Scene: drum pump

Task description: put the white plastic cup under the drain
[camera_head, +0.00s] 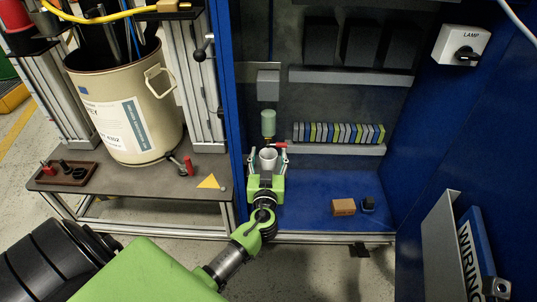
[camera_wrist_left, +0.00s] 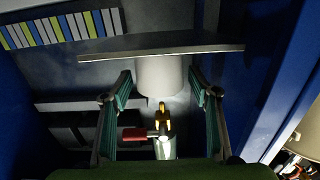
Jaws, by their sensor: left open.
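The white plastic cup (camera_head: 268,158) is inside the blue cabinet, between the fingers of my left gripper (camera_head: 267,153). The gripper is open, with a finger on each side of the cup. The upside-down left wrist view shows the cup (camera_wrist_left: 160,74) standing upright on a grey ledge (camera_wrist_left: 205,45), with gaps to both fingers. The drain has a brass outlet (camera_wrist_left: 162,116), a red handle (camera_head: 279,144) and a green body (camera_head: 268,122). The outlet is just above the cup's open end; exact centring cannot be told. My right gripper is not in view.
A striped terminal row (camera_head: 338,133) is right of the drain. A brown box (camera_head: 343,207) lies on the blue cabinet floor (camera_head: 308,190). The cabinet's left edge (camera_head: 229,110) is close to my left gripper. A cream drum (camera_head: 128,112) stands on the left bench.

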